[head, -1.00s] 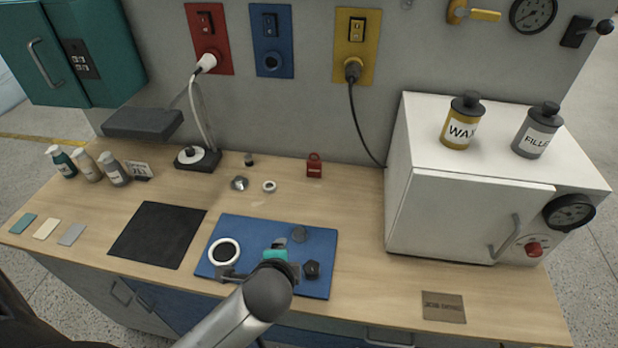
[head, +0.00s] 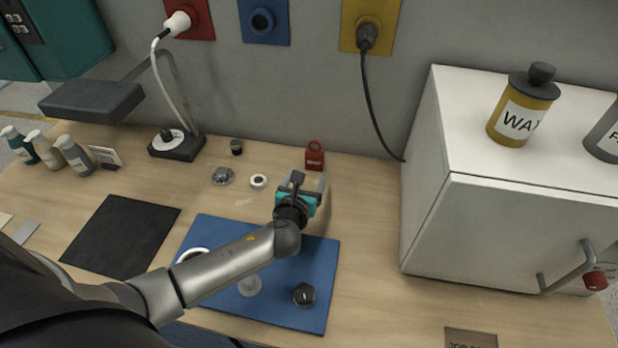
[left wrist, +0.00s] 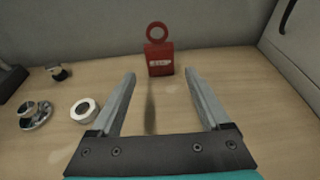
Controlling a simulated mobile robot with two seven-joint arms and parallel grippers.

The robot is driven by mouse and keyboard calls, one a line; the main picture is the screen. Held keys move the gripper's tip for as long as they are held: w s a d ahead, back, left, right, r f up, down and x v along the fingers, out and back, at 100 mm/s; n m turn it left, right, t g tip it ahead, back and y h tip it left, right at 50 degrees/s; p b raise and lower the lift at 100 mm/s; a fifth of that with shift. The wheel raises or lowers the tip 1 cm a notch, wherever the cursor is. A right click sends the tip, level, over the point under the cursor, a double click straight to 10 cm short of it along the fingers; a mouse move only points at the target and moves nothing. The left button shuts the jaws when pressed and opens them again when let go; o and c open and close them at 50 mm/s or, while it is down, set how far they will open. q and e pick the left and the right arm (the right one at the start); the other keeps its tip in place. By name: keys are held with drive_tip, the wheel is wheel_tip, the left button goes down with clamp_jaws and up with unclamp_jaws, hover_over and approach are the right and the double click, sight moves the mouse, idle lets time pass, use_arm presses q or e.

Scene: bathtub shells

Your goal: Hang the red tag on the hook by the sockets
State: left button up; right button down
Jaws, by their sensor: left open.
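The red tag (head: 314,156) stands upright on the wooden bench top, close to the back wall. It has a ring at its top and a pale label, clear in the left wrist view (left wrist: 159,58). My left gripper (head: 308,182) is open and empty, just in front of the tag. In the left wrist view its two fingers (left wrist: 160,75) point toward the tag, which lies beyond the fingertips and between their lines. The sockets on the wall are red (head: 188,18), blue (head: 263,20) and yellow (head: 369,24). I see no hook in the current views. My right gripper is not in view.
A white cabinet (head: 505,230) stands right of the tag, with a wax bottle (head: 522,108) on top. A black cable hangs from the yellow socket. A white roll (head: 258,181) and a small metal part (head: 222,176) lie left of the tag. A blue mat (head: 315,255) lies in front.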

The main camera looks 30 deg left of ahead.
sight(314, 160)
use_arm(q)
drive_tip(key=shift+w+a+f+b, duration=0.1)
drive_tip(key=shift+w+f+b, duration=0.05)
drive_tip(key=shift+w+b, duration=0.2)
drive_tip(key=b+x, duration=0.3)
drive_tip(key=x, duration=0.2)
drive_tip(key=shift+w, duration=0.2)
drive_tip(key=shift+w+a+f+b, duration=0.1)
drive_tip(key=shift+w+b, duration=0.05)
drive_tip(key=shift+w, duration=0.2)
drive_tip(key=shift+w+a+f+b, duration=0.1)
drive_tip(key=shift+w+f+b, duration=0.05)
drive_tip(key=shift+w, duration=0.2)
drive_tip(key=shift+p, duration=0.4)
drive_tip(key=shift+c, duration=0.3)
drive_tip(key=c, duration=1.1)
wheel_tip(314, 160, up, 6)
drive_tip(key=p, duration=0.6)
drive_tip(key=shift+p, duration=0.3)
drive_tip(key=shift+c, duration=0.2)
